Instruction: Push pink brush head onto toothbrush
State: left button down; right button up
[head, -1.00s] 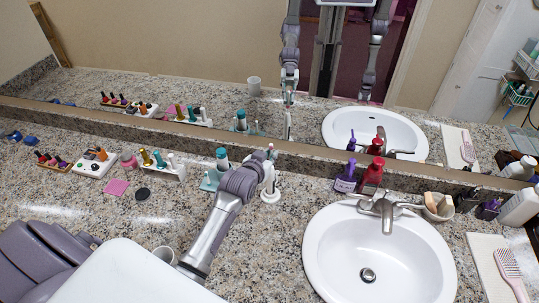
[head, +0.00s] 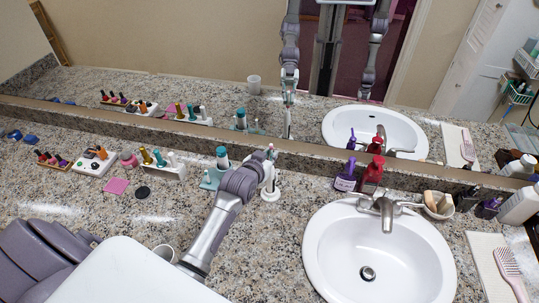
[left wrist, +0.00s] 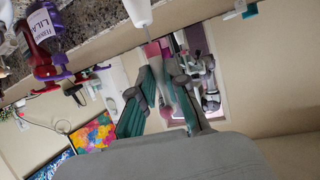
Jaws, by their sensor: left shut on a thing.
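The white electric toothbrush (head: 270,192) stands upright on the counter near the mirror wall, left of the sink. My left gripper (head: 267,162) is at its top and partly hides it. In the left wrist view, my left gripper (left wrist: 163,92) is shut on the brush head, whose pink end (left wrist: 152,49) shows just beyond the fingers. The white handle tip (left wrist: 138,11) and its thin shaft point toward that pink end. I cannot tell how far the shaft is inside. A bit of pink also shows above the fingers in the head view. My right gripper is not directly visible.
The sink (head: 378,250) with its tap is at right; purple (head: 345,178) and red (head: 371,176) bottles stand behind it. Close to the left of the gripper is a teal-capped bottle (head: 222,158) on a stand. Nail polish holders stand further left. The mirror runs behind.

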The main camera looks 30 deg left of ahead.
pick_arm(q)
jog(key=shift+f+b, duration=0.5)
jog(key=shift+f, duration=0.5)
dwell(0.3)
jog(key=c, duration=1.1)
grip_release()
jog(key=shift+o, duration=0.2)
jog(key=o, duration=0.5)
jog(key=shift+s, duration=0.1)
